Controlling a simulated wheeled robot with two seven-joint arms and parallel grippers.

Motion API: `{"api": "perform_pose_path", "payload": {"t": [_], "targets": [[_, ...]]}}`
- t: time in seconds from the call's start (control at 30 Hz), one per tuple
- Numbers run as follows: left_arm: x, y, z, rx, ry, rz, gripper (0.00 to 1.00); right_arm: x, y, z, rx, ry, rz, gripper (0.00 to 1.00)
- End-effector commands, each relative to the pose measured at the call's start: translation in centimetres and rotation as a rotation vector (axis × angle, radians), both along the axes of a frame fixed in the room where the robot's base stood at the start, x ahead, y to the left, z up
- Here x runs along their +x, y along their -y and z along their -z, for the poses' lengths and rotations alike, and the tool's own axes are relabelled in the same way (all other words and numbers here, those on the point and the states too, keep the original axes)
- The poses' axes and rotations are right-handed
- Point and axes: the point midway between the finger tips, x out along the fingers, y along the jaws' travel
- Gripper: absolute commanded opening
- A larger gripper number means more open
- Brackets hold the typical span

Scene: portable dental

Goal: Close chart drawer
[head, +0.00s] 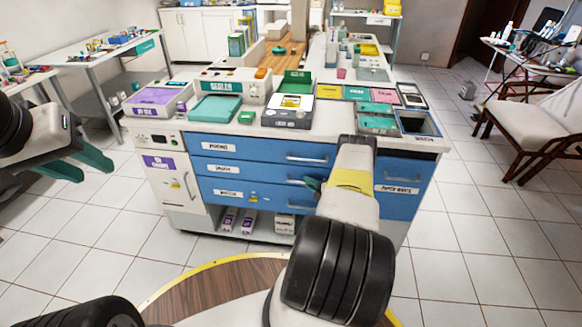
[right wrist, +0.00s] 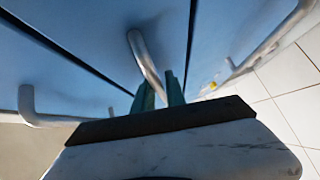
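The blue drawer cabinet (head: 250,172) stands ahead with stacked drawers, each with a white label and a metal handle. The labels are too small to read surely, so I cannot tell which is the chart drawer. My right gripper (head: 313,184) is at the middle drawer's (head: 235,168) handle (head: 296,181). In the right wrist view its teal fingers (right wrist: 160,93) are close together on either side of that handle (right wrist: 143,55). My arm hides part of the drawer fronts. I cannot tell how far the middle drawer stands out. My left gripper (head: 75,160) is open and empty, off to the left.
The counter top holds a purple-lidded box (head: 158,98), a teal tray (head: 214,108), a grey device (head: 288,112) and colored folders. Small boxes lie on the open shelf below. A beige chair (head: 535,125) stands at the right. Tiled floor lies clear around the cabinet.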

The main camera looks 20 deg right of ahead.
Motion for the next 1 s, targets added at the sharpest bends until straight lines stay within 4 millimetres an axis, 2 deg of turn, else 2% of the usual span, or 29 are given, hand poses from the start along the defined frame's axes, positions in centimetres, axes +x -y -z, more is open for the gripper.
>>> {"api": "perform_pose_path", "payload": {"t": [0.27,0.37,0.7,0.83,1.0], "targets": [[0.0,0.0,0.0,0.000,0.000,0.000,0.36,0.0,0.2,-0.4,-0.002,0.007,0.003,0.20],[0.0,0.0,0.0,0.000,0.000,0.000,0.36,-0.9,0.5,-0.5,-0.001,0.005,0.003,0.20],[0.0,0.0,0.0,0.000,0.000,0.000,0.36,-6.3,1.7,-1.1,0.000,0.002,0.002,0.20],[0.0,0.0,0.0,0.000,0.000,0.000,0.36,-7.3,1.9,-1.2,0.000,0.001,0.001,0.20],[0.0,0.0,0.0,0.000,0.000,0.000,0.36,-7.5,1.9,-1.2,0.000,0.002,0.000,0.20]]}}
